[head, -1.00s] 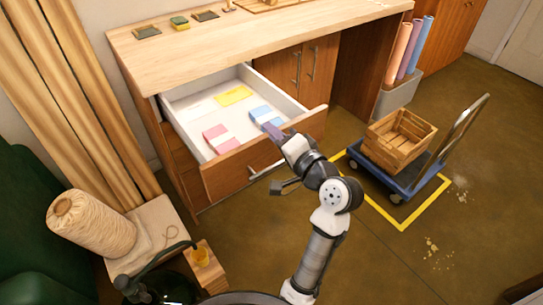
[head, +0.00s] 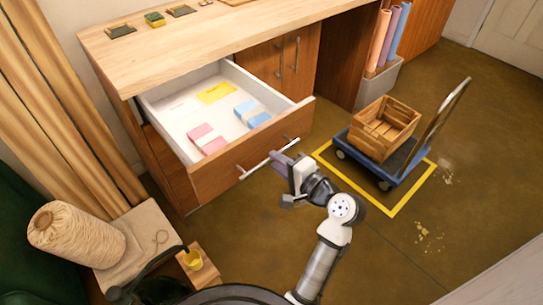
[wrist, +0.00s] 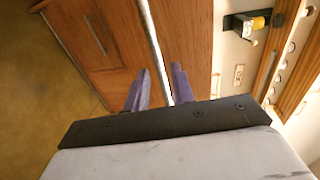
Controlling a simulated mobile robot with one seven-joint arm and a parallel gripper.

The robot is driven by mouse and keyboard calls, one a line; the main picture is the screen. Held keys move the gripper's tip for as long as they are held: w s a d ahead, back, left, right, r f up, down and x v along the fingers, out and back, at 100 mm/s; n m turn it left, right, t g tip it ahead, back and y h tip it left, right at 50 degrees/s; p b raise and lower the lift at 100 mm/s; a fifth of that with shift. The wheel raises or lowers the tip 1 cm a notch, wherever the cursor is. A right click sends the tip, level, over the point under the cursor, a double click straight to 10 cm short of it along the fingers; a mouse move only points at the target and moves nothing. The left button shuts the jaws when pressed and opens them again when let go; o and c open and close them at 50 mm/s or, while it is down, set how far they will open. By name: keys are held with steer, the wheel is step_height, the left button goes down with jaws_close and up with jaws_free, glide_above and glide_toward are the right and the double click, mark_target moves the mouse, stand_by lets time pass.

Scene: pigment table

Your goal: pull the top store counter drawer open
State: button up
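The top store counter drawer (head: 240,168) stands pulled out of the wooden counter (head: 215,35), its white inside showing. Its bar handle (head: 256,166) runs along the front. My gripper (head: 281,160) is at the right part of this handle, in front of the drawer face. In the wrist view, my two purple fingers (wrist: 159,88) are apart, and a metal bar handle (wrist: 154,42) runs up through the gap between them, closer to the right finger. Whether either finger touches the bar cannot be told.
The drawer holds pink (head: 206,139) and blue (head: 252,114) blocks and a yellow card (head: 216,92). A cart (head: 407,165) with a wooden crate (head: 383,128) stands to the right. A thread spool (head: 75,235) is at the left. Floor in front of the drawer is clear.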

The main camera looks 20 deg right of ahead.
steer(key=shift+x, duration=1.5)
steer(key=shift+c, duration=0.3)
jaws_close()
steer(key=shift+w, duration=0.1)
